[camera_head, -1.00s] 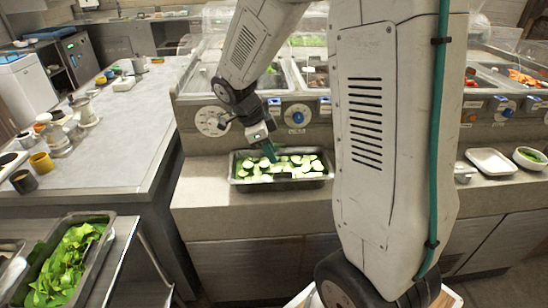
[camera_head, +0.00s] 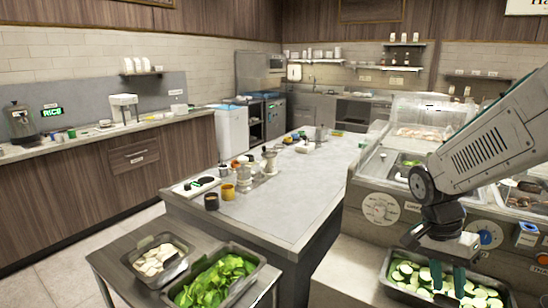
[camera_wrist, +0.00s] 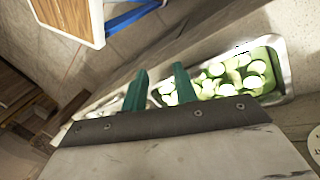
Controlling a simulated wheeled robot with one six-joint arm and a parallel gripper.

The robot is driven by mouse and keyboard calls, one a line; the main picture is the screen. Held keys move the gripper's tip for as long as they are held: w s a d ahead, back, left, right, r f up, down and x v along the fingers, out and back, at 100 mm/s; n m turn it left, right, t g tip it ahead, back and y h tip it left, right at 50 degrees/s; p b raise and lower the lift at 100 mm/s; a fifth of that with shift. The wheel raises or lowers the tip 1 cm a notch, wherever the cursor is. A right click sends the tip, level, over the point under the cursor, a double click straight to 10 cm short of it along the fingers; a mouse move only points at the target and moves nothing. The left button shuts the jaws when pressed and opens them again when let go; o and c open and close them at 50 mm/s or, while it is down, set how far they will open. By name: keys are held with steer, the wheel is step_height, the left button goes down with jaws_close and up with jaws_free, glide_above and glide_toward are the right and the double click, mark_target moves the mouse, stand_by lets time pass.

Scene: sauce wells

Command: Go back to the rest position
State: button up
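My gripper (camera_head: 448,278) is at the lower right of the head view, over the steel tray of sliced zucchini (camera_head: 395,288). Its two teal fingers point down and stand apart. In the wrist view the gripper (camera_wrist: 160,82) shows the same gap, with nothing held between the fingers. The zucchini tray (camera_wrist: 283,70) lies beyond the fingertips there. I cannot tell how high the fingers are above the slices.
A sauce-well counter (camera_head: 381,209) with dials is behind my gripper. A grey worktop (camera_head: 290,205) with cups and pots is left of it. A steel tray of green leaves (camera_head: 261,258) and a tray of pale pieces (camera_head: 185,262) stand front left. Floor is clear at far left.

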steer(key=s+a+r+n+t+y, duration=0.1)
steer(key=s+a+r+n+t, duration=0.1)
steer(key=s+a+r+n, duration=0.2)
steer(key=s+a+r+n+t+y, duration=0.1)
steer(key=s+a+r+n+t, duration=0.1)
steer(key=s+a+r+n, duration=0.2)
steer(key=s+r+n, duration=0.2)
steer(key=s+n, duration=0.2)
steer(key=s, duration=0.2)
steer(key=shift+s+a+t, duration=0.2)
steer(key=shift+t, duration=0.1)
